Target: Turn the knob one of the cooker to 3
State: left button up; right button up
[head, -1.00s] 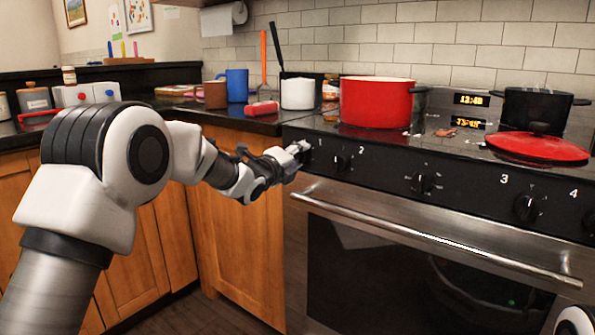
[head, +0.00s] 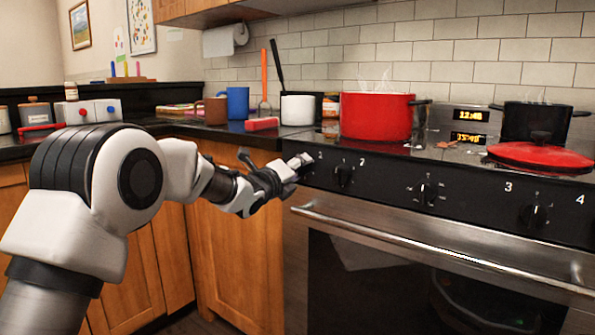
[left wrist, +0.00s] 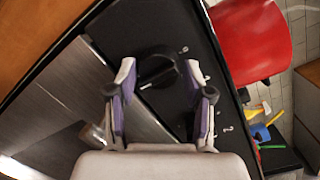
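The cooker's black control panel (head: 385,185) carries a row of black knobs above the oven door. In the head view, my left gripper (head: 301,161) is at the panel's left end and hides that part of it. A knob (head: 343,175) beside the number 2 shows just right of the gripper. In the left wrist view, a black knob (left wrist: 156,70) sits between the two spread fingers, one on each side. The fingers are open; I cannot tell whether they touch the knob. Its number and setting are too small to read. My right gripper is out of view.
A steaming red pot (head: 377,116), a red lid (head: 540,156) and a black pot (head: 540,118) are on the cooktop. The oven handle (head: 440,248) sticks out below the panel. Mugs and a white pot (head: 297,109) stand on the counter to the left.

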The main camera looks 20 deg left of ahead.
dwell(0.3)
pick_arm(q)
jog(key=v, duration=1.2)
